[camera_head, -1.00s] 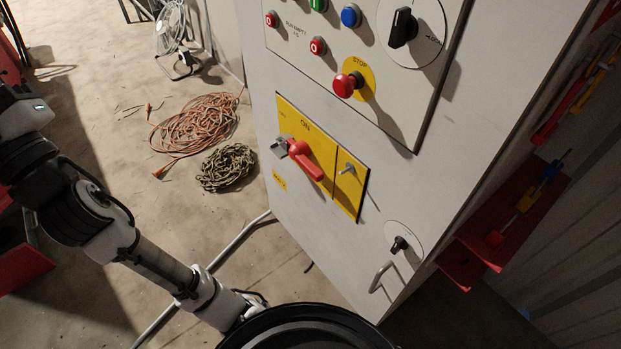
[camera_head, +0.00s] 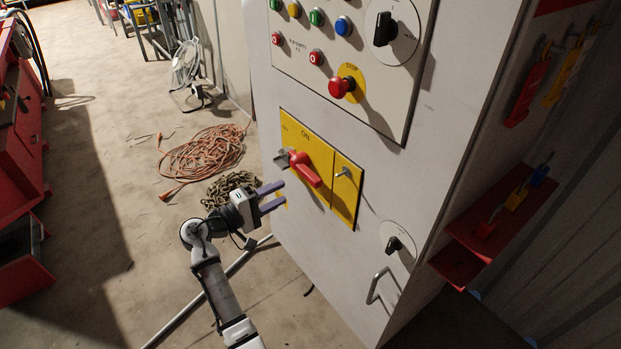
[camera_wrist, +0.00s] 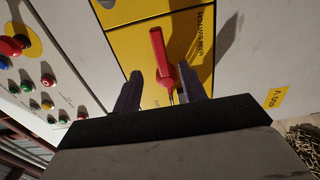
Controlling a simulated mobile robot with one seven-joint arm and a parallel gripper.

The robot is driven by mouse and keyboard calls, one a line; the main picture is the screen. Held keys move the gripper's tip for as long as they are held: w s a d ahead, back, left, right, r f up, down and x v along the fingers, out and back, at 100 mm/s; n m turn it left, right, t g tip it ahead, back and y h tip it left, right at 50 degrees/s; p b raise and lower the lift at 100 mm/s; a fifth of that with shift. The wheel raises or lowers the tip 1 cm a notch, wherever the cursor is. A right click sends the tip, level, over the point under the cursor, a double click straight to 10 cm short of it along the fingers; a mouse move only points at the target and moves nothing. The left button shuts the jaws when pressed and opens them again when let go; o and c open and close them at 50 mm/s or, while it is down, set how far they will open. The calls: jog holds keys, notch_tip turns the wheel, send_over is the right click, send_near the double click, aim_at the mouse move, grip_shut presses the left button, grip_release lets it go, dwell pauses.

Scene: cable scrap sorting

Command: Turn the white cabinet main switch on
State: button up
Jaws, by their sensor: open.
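The white cabinet (camera_head: 285,95) stands at centre right in the head view. Its main switch has a red handle (camera_head: 306,169) on a yellow plate (camera_head: 318,146) marked ON, and the handle slants down to the right. A grey metal piece sits at the handle's left end. My gripper (camera_head: 272,197) is open and empty, its two purple fingers pointing at the cabinet just below and left of the handle. In the wrist view the red handle (camera_wrist: 160,58) shows between and beyond the two fingertips (camera_wrist: 163,88). I cannot tell whether either finger touches it.
A red stop button (camera_head: 341,87) and coloured push buttons sit above the switch. A rotary knob (camera_head: 394,244) and a door handle (camera_head: 374,287) are lower right. An orange cable coil (camera_head: 203,152) and a chain pile (camera_head: 232,185) lie on the floor. A red shelf (camera_head: 487,232) is at right.

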aim_at(307, 179)
jog(key=p+x, duration=0.1)
jog(key=x, duration=1)
jog(key=shift+p, duration=0.35)
grip_shut()
